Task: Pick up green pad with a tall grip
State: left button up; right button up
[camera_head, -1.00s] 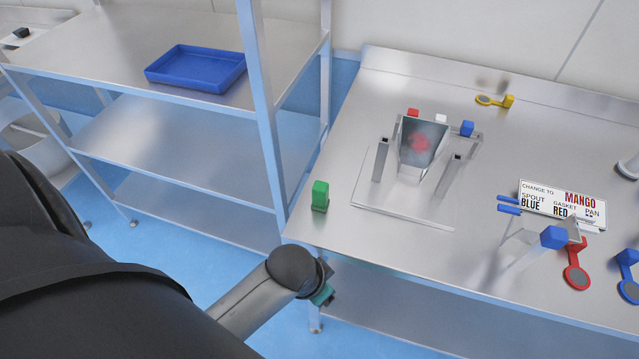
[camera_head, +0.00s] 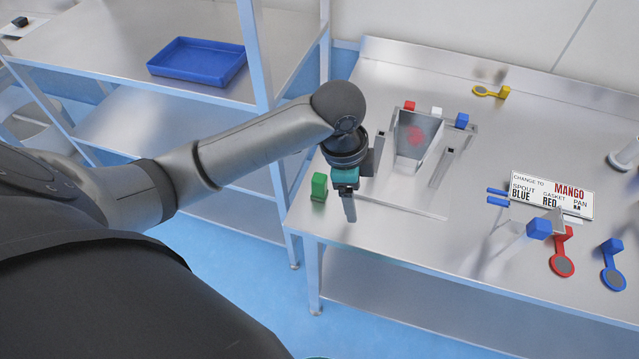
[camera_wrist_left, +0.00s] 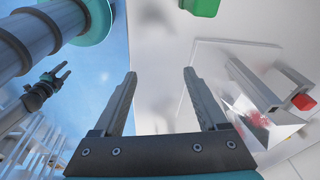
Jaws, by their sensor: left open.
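The green pad (camera_head: 318,187), a small upright block with a darker foot, stands near the left edge of the steel table. My left gripper (camera_head: 349,207) is just to its right in the head view, pointing down at the table, apart from the pad. In the left wrist view the pad (camera_wrist_left: 200,7) is partly cut off by the top edge, beyond the two open fingers (camera_wrist_left: 160,76), with nothing between them. A second gripper, seemingly my right gripper (camera_wrist_left: 62,72), shows small at the left of that view; its jaw opening is too small to judge.
A metal hopper (camera_head: 412,138) stands between posts on a plate to the right. Behind it are red (camera_head: 409,106), white and blue blocks. A sign (camera_head: 552,194), a blue-topped stand (camera_head: 538,228) and red (camera_head: 562,252) and blue paddles lie further right. A blue tray (camera_head: 197,63) sits on the shelf.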

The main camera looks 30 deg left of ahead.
pick_arm(q)
notch_tip(320, 180, up, 8)
jog(key=m+g+y, duration=0.1)
jog(key=m, duration=0.1)
send_over(320, 187)
jog(key=w, duration=0.2)
jog(key=f, duration=0.3)
jog(key=f+b, duration=0.1)
jog(key=f, duration=0.6)
jog(key=shift+s+a, duration=0.25)
jog(key=f, duration=0.2)
jog(key=f+b, duration=0.1)
jog(key=f, duration=0.2)
jog(key=shift+s+a+f, duration=0.15)
jog(key=shift+s+a, duration=0.05)
grip_shut()
